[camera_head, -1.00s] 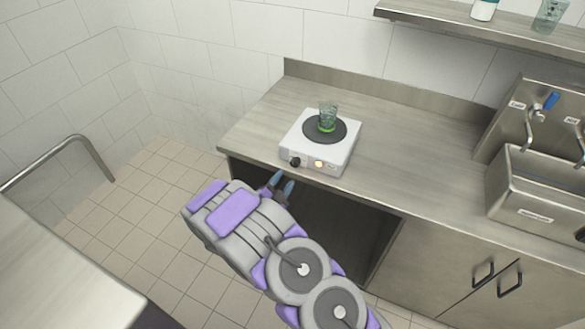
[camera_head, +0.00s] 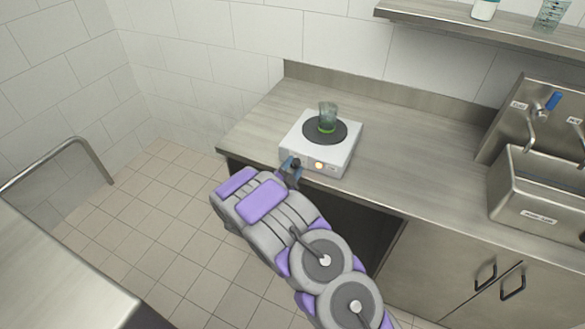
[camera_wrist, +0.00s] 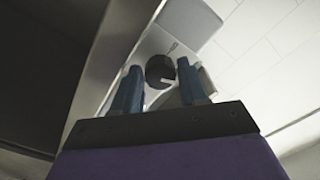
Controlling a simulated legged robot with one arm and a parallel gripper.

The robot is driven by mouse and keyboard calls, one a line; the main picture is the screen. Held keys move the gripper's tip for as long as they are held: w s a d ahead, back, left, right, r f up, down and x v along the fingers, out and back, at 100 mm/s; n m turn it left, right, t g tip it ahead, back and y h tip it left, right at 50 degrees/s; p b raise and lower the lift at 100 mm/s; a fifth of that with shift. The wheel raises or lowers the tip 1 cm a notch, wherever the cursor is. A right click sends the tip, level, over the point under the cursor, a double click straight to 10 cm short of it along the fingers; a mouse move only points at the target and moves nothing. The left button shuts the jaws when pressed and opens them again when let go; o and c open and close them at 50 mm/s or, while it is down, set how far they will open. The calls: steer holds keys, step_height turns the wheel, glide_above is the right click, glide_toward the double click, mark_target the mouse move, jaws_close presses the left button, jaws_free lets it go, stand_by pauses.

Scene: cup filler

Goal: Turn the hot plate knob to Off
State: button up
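The white hot plate (camera_head: 335,158) stands near the counter's front edge, with a round dark burner (camera_head: 338,131) on top and a lit orange light on its front. A green-tinted glass (camera_head: 327,117) stands upright on the burner. The black knob (camera_wrist: 160,70) shows in the wrist view between the fingertips, with a small white mark. In the head view my gripper covers most of the knob. My gripper (camera_head: 291,165) is at the front left of the hot plate; in the wrist view its blue fingers (camera_wrist: 159,90) are apart, one on each side of the knob. I cannot tell whether they touch it.
The steel counter (camera_head: 420,165) runs right to a sink (camera_head: 535,185) with taps. A shelf (camera_head: 480,27) above holds a bottle and a glass. Below the hot plate is an open space under the counter. A rail (camera_head: 60,150) stands at left.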

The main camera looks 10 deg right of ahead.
steer(key=c, duration=0.7)
steer(key=shift+o, duration=0.2)
steer(key=shift+p, duration=0.3)
steer(key=n+p, duration=0.2)
steer(key=shift+r+n+p, duration=0.15)
steer(key=shift+n+p, duration=0.25)
steer(key=n+p, duration=0.3)
steer(key=n, duration=0.1)
steer(key=n+p, duration=0.2)
steer(key=n, duration=0.1)
steer(key=shift+w+a+n+p, duration=0.15)
steer(key=shift+n+p, duration=0.65)
steer(key=shift+n, duration=1.2)
